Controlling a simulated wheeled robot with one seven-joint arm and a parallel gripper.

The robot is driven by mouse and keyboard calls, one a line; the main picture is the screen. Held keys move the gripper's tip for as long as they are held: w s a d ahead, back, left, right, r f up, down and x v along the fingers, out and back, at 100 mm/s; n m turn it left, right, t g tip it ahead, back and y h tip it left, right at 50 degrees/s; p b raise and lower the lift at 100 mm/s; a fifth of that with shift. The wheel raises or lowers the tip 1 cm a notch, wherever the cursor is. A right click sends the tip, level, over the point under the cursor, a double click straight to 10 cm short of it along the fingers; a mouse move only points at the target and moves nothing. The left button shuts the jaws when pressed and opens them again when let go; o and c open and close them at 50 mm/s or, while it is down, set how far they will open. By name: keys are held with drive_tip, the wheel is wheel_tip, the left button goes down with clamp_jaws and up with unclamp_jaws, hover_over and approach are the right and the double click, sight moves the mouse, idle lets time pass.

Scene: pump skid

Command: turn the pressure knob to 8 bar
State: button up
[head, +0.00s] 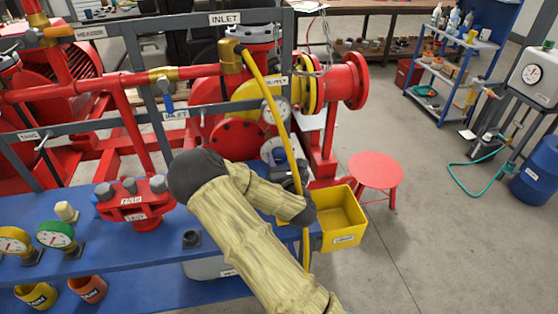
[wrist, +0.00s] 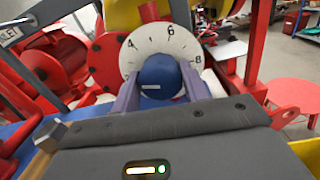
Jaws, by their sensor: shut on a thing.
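The pressure knob (wrist: 160,72) is blue and round, with a short white mark on its face left of centre. It sits in front of a white dial (wrist: 143,42) with 4 at the left, 6 near the top and 8 at the right. My gripper (wrist: 157,90) has one finger on each side of the knob and is shut on it. Which number the mark stands for cannot be told. In the head view the knob (head: 278,156) shows small beyond my arm, and the fingers are mostly hidden.
A yellow hose (head: 268,95) hangs down close to the knob. A yellow bin (head: 340,222) and a red stool (head: 376,170) stand to the right. The blue bench (head: 165,245) holds a red flange and gauges at left. The floor at right is mostly clear.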

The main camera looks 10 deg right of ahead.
drive_tip(key=m, duration=0.2)
drive_tip(key=shift+m+b, duration=0.4)
drive_tip(key=m+b, duration=0.1)
drive_tip(key=m, duration=0.3)
drive_tip(key=shift+d+m, duration=0.1)
drive_tip(key=shift+m, duration=0.2)
drive_tip(key=m+b, duration=0.2)
drive_tip(key=m, duration=0.1)
drive_tip(key=shift+m, duration=0.4)
drive_tip(key=m+b, duration=0.1)
drive_tip(key=m, duration=0.2)
drive_tip(key=shift+f+m+b, duration=0.1)
drive_tip(key=shift+m+b, duration=0.2)
drive_tip(key=shift+b, duration=0.05)
drive_tip(key=m+b, duration=0.4)
drive_tip(key=m, duration=0.2)
drive_tip(key=shift+d+f+m+h, duration=0.1)
drive_tip(key=shift+m+h, duration=0.2)
drive_tip(key=shift+h, duration=0.1)
drive_tip(key=m+b, duration=0.2)
drive_tip(key=m, duration=0.1)
drive_tip(key=shift+f+m, duration=0.1)
drive_tip(key=shift+m, duration=0.2)
drive_tip(key=shift+m+b, duration=1)
drive_tip(key=shift+m, duration=0.3)
